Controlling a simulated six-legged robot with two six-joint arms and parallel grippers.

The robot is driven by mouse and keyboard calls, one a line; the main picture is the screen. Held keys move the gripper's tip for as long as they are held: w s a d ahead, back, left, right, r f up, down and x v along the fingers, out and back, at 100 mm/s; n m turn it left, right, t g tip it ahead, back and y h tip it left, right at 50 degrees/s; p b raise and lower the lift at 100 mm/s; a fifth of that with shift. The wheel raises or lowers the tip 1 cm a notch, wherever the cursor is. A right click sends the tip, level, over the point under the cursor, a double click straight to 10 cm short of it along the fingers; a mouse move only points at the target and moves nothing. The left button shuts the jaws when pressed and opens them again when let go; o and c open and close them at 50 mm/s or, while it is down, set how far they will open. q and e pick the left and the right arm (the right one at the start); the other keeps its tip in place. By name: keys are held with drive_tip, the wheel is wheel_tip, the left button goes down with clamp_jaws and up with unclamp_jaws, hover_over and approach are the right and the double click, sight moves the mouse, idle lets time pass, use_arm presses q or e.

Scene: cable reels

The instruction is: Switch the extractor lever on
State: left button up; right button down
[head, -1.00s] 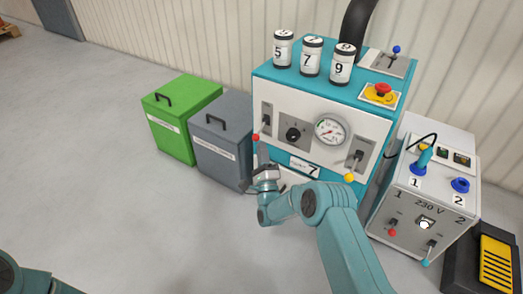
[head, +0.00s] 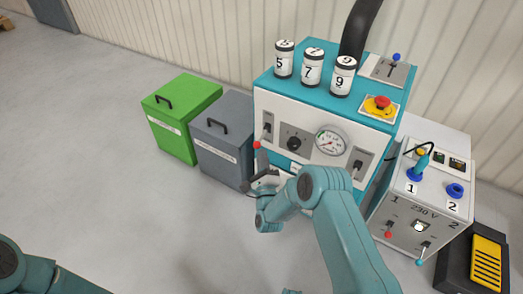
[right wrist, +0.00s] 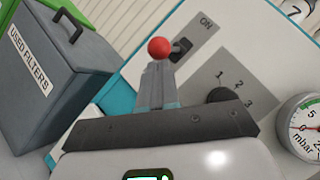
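A lever with a red ball knob (head: 257,145) sits on the left of the white front panel of the teal machine (head: 325,105). It hangs downward there. In the right wrist view the red ball (right wrist: 159,48) stands at the fingertips, and its slotted plate reads ON above the lever. I cannot tell whether the ball touches the fingers. My right gripper (right wrist: 157,82) looks shut, fingers together, just below the ball; in the head view it (head: 264,172) is low in front of the panel. I cannot read which lever is the extractor's. My left gripper is out of view.
A dial (head: 293,143) and pressure gauge (head: 330,142) sit between. Grey (head: 222,150) and green (head: 183,117) bins stand left. A 230 V box (head: 422,195) stands right.

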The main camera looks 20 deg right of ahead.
drive_tip(key=r+g+p, duration=0.1)
drive_tip(key=r+m+p, duration=0.1)
drive_tip(key=r+m+g+p, duration=0.1)
drive_tip(key=p, duration=0.1)
drive_tip(key=shift+s+a+r+g, duration=0.2)
drive_tip(key=shift+s+a+g, duration=0.1)
drive_tip(key=shift+s+a, duration=0.05)
